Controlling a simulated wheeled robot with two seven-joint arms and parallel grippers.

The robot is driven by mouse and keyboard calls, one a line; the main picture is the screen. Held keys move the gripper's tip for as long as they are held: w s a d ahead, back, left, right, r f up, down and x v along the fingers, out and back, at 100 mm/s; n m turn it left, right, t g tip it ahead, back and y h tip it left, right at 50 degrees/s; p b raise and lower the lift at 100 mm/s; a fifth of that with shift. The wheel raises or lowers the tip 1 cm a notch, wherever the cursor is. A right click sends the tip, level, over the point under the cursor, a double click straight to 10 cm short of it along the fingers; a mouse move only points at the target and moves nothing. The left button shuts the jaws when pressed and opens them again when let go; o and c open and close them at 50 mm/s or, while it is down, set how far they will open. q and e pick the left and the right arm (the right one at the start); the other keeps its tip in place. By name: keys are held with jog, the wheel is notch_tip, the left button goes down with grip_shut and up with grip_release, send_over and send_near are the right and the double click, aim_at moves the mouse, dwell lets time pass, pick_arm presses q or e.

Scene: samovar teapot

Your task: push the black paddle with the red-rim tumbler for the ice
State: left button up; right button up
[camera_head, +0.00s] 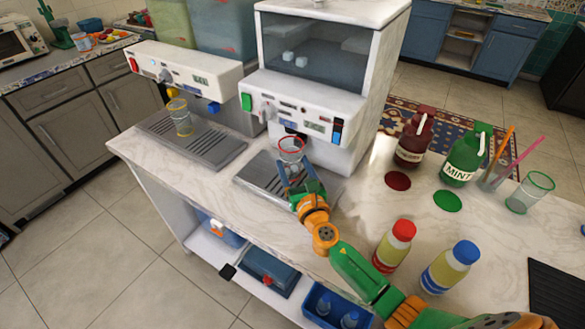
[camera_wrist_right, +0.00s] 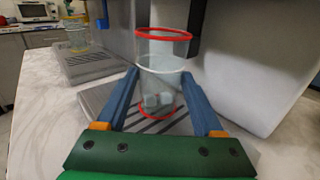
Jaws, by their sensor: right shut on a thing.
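The red-rim tumbler (camera_head: 291,150) is upright in front of the white ice machine (camera_head: 312,110), above its drip tray (camera_head: 258,185). My right gripper (camera_head: 296,180) is shut on it, with a blue finger on each side. In the right wrist view the clear tumbler (camera_wrist_right: 162,75) stands between the fingers (camera_wrist_right: 163,105), and pale ice-like lumps (camera_wrist_right: 157,100) show low inside it. The black paddle (camera_head: 290,131) shows just behind and above the tumbler's rim; I cannot tell whether they touch. My left gripper is out of view.
A second white dispenser (camera_head: 185,75) stands at left with a yellow-rim tumbler (camera_head: 180,117). At right are a red bottle (camera_head: 413,140), a green mint bottle (camera_head: 465,160), a green-rim tumbler (camera_head: 530,192) and two capped bottles (camera_head: 394,247) (camera_head: 450,268) near my right arm.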

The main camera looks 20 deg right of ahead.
jog(key=shift+w+d, duration=0.35)
jog(key=shift+d, duration=0.1)
jog(key=shift+a, duration=0.1)
jog(key=shift+s+a+p, duration=0.2)
jog(key=shift+s+a, duration=0.6)
jog(key=shift+a, duration=0.15)
jog(key=shift+s+a+p, duration=0.2)
jog(key=shift+s+a, duration=0.55)
jog(key=shift+a, duration=0.2)
jog(key=s+a, duration=0.1)
jog(key=a, duration=0.1)
jog(key=s+a, duration=0.4)
jog(key=a, duration=0.1)
jog(key=shift+s, duration=0.25)
jog(key=shift+s+a, duration=0.35)
jog(key=shift+a, duration=0.1)
jog(key=shift+s+r, duration=0.1)
